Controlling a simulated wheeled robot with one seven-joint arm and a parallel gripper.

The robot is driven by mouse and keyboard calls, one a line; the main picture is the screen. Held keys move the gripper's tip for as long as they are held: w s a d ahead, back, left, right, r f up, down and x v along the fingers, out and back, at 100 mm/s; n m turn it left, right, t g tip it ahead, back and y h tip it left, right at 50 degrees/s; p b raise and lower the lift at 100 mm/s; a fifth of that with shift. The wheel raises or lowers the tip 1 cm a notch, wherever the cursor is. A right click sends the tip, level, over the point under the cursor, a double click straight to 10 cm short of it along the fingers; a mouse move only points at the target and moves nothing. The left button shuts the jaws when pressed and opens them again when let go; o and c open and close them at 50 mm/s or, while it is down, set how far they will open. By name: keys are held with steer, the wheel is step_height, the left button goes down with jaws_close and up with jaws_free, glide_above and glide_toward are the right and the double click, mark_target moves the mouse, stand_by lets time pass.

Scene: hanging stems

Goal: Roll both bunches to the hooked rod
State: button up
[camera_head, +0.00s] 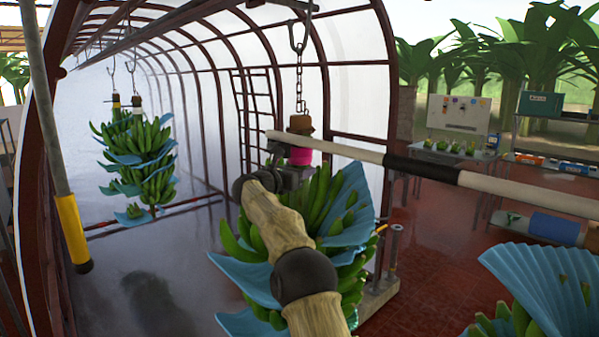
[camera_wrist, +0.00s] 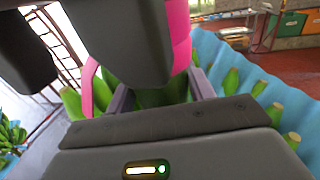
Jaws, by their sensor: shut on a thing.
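A near green banana bunch (camera_head: 322,205), layered with blue sheets, hangs from a chain (camera_head: 298,75). Its stem top has a brown cap and a pink band (camera_head: 300,155). My gripper (camera_head: 291,175) is shut on its stem just below the pink band. The wrist view shows the pink band (camera_wrist: 178,30) close by the jaws (camera_wrist: 160,95), with green fruit below. Another bunch (camera_head: 545,300) with a blue sheet is partly cut off at lower right. More bunches (camera_head: 140,165) hang overlapping at the far left. I cannot tell for certain which bar is the hooked rod.
A white pole with a black band (camera_head: 430,170) crosses at right, close to the held bunch. A grey pole with a yellow end (camera_head: 72,230) hangs at left. A hooped tunnel frame (camera_head: 385,130) stands behind. A table with a board (camera_head: 458,115) is at far right.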

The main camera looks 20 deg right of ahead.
steer(key=shift+s+d+f, duration=0.2)
steer(key=shift+d+f, duration=0.05)
steer(key=o, duration=1.3)
steer(key=shift+s+d+r, duration=0.1)
steer(key=shift+s+d, duration=0.05)
steer(key=shift+o, duration=0.2)
steer(key=shift+a, duration=0.3)
steer(key=shift+s+a+b, duration=0.3)
steer(key=shift+s+b, duration=0.05)
steer(key=shift+b, duration=0.1)
steer(key=b+v, duration=0.7)
steer(key=v, duration=0.9)
steer(key=shift+a, duration=0.3)
